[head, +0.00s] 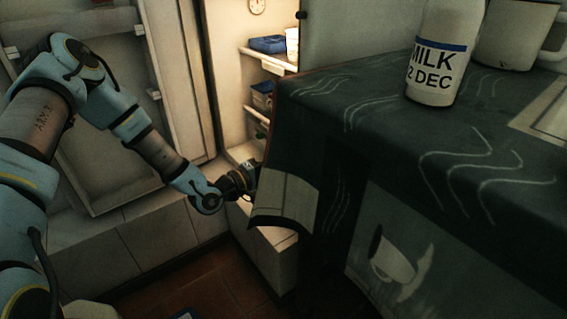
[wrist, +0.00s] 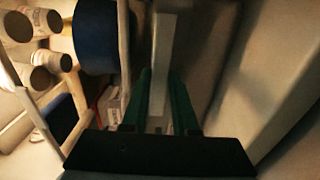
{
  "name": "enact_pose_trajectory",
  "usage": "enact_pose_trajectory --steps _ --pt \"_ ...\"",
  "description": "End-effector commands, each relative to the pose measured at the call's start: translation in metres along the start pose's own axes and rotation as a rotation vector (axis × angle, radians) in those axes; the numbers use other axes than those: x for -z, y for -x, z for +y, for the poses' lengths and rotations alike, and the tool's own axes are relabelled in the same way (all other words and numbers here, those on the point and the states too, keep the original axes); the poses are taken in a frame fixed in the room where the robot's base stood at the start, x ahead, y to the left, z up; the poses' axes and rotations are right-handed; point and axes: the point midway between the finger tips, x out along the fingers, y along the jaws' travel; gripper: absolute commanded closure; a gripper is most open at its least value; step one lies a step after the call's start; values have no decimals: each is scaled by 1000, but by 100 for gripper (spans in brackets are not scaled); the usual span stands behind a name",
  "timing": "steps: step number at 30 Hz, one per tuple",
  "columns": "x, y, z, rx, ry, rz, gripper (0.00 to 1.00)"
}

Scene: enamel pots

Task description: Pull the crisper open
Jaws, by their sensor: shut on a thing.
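My gripper (head: 250,178) reaches into the lit, open fridge (head: 229,100) at the lower shelves in the head view. Its tip is dark there and partly hidden by the hanging tablecloth. In the wrist view its two green fingers (wrist: 160,82) lie on either side of a pale bar (wrist: 167,35) and are shut on it. The bar appears to be the crisper's handle; the crisper itself is not clearly seen, and I cannot tell how far out it stands.
A table with a dark patterned cloth (head: 330,110) stands close right of my arm, bearing a milk bottle (head: 436,55) and an enamel mug (head: 515,35). The fridge door (head: 105,150) is at left. Fridge shelves hold a blue box (head: 268,44); jars (wrist: 45,78) show left of the fingers.

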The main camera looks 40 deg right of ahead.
Motion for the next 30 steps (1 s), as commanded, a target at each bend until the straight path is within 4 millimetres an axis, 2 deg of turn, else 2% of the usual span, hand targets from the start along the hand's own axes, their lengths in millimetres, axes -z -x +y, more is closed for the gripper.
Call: enact_pose_trajectory --steps 30 --pt "0 7 -6 17 3 1 100"
